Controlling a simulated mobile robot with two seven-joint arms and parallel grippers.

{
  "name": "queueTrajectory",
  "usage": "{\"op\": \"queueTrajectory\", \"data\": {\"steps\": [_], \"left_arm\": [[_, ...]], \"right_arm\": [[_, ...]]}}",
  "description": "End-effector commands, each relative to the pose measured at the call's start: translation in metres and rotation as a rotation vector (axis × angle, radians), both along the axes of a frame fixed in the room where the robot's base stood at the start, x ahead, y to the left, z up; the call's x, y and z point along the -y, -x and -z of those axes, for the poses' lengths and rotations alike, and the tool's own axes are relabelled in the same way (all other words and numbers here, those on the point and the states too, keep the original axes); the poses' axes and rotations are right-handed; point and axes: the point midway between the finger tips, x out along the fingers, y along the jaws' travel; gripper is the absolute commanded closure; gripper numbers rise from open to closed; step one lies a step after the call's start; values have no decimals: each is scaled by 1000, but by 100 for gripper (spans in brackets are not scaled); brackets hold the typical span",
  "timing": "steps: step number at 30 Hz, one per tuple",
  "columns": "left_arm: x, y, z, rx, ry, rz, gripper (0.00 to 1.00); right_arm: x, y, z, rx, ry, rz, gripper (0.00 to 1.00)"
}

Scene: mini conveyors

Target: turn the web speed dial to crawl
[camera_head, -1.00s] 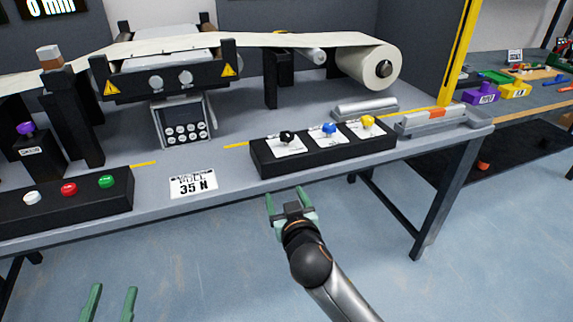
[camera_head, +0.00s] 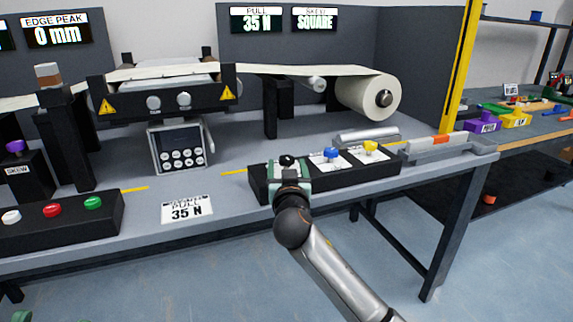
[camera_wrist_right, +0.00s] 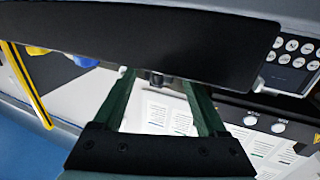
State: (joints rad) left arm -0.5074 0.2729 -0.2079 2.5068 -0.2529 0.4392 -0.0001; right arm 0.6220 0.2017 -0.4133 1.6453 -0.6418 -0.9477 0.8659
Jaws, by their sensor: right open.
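A black control box (camera_head: 262,188) on the bench's front edge carries three dials: a black dial (camera_head: 287,161), a blue dial (camera_head: 331,154) and a yellow dial (camera_head: 370,148). Their labels are unreadable, so I cannot tell which sets web speed. My right gripper (camera_head: 289,170) is open at the black dial, its fingers partly hiding that dial. In the right wrist view, the open green fingers (camera_wrist_right: 160,95) are spread, with a small dark stub (camera_wrist_right: 156,78) between their tips; contact is unclear. Only a green scrap of my left gripper (camera_head: 18,318) shows at the bottom left.
A button box (camera_head: 60,226) with white, red and green buttons stands at the left. A "35 N" card (camera_head: 187,209) lies between the boxes. The web machine (camera_head: 165,95) and roll (camera_head: 367,97) stand behind. A grey tray (camera_head: 450,150) is to the right.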

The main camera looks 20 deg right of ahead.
Motion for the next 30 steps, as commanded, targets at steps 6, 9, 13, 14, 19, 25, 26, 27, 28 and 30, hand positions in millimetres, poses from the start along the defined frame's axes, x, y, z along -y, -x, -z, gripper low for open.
{"op": "queueTrajectory", "data": {"steps": [6,9,13,14,19,25,26,27,28,30], "left_arm": [[1,2,2,10,2,7,50],[1,2,3,8,3,8,50],[1,2,3,7,4,8,50],[1,2,3,7,5,8,50],[1,2,3,7,5,8,50],[1,2,3,6,5,8,50],[1,2,3,6,5,8,50],[1,2,3,6,5,8,50],[1,2,3,6,5,8,50],[1,2,3,6,5,8,50]], "right_arm": [[8,-22,1,0,2,1,25],[9,-27,0,0,2,-1,25],[10,-29,0,0,1,-1,25],[10,-29,0,0,1,-1,25],[9,-29,0,0,1,-1,25],[9,-29,0,0,1,-1,48],[9,-29,0,0,1,-1,51],[9,-29,0,0,1,-1,56],[9,-29,0,0,1,0,59],[9,-29,0,0,1,0,67]]}}
